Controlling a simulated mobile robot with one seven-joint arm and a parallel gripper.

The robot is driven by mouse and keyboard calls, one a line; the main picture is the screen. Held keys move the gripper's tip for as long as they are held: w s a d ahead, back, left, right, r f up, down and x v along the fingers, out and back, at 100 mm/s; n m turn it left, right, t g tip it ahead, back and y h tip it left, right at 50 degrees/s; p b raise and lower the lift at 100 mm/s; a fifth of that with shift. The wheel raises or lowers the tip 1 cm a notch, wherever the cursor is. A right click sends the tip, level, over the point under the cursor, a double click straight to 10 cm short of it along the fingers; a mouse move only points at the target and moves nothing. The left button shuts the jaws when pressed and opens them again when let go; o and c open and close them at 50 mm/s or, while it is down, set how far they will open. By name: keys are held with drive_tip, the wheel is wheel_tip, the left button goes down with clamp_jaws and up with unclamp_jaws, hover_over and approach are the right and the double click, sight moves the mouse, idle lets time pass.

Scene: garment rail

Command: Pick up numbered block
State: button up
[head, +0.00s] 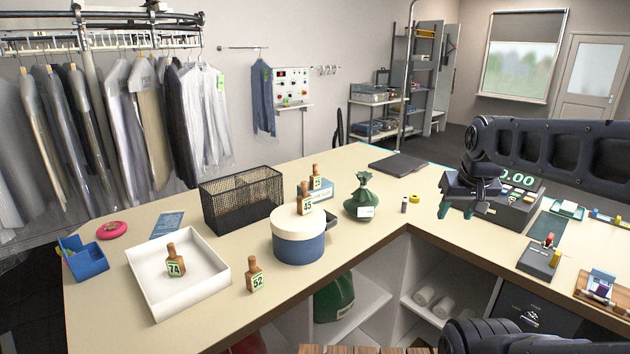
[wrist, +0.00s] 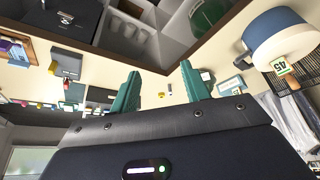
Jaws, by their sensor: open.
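Several brown wooden numbered blocks with knobbed tops and green-edged labels stand upright in the head view. Block 74 (head: 176,262) is inside the white tray (head: 163,309). Block 52 (head: 254,275) stands on the counter right of the tray. Block 45 (head: 306,199) stands on the lid of the blue round box (head: 298,246); it also shows upside down in the wrist view (wrist: 282,68). Another block (head: 317,180) is behind it by a light-blue box, its number too small to read. My gripper (head: 457,213) is open and empty at the right, well away from the blocks, its green-tipped fingers visible in the wrist view (wrist: 160,72).
A black mesh basket (head: 241,203) stands behind the round box. A green tied bag (head: 363,201) is right of it. A cash register (head: 503,207) is beside my gripper. A blue holder (head: 84,260) is at the far left. The counter's corner between bag and register is mostly clear.

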drive_tip(key=shift+c, duration=0.5)
drive_tip(key=w+a+r+n+t+y, duration=0.1)
drive_tip(key=w+a+t, duration=0.15)
drive_tip(key=w, duration=0.75)
drive_tip(key=w+a+r+n+t, duration=0.1)
drive_tip(key=w+a, duration=0.3)
drive_tip(key=w, duration=0.7)
drive_tip(key=n+t+y, duration=0.1)
drive_tip(key=t+y, duration=0.2)
drive_tip(key=t, duration=0.3)
hover_over(316, 169)
drive_tip(key=s+d, duration=0.9)
drive_tip(key=d, duration=0.1)
wheel_tip(316, 169, down, 7)
drive_tip(key=w+a+f+t, duration=0.1)
drive_tip(key=a+f, duration=0.1)
drive_tip(key=a, duration=0.1)
drive_tip(key=w+a+f+t+y, duration=0.1)
drive_tip(key=w+a+f, duration=0.1)
drive_tip(key=a+f, duration=0.1)
drive_tip(key=w+a+f+t, duration=0.1)
drive_tip(key=w+a+f, duration=0.1)
drive_tip(key=a+f, duration=0.1)
drive_tip(key=shift+w+f+n+y, duration=0.2)
drive_tip(key=shift+f+n+y, duration=0.05)
drive_tip(key=shift+n+y, duration=0.05)
drive_tip(key=shift+x, duration=2.45)
drive_tip(key=shift+c, duration=0.2)
clamp_jaws()
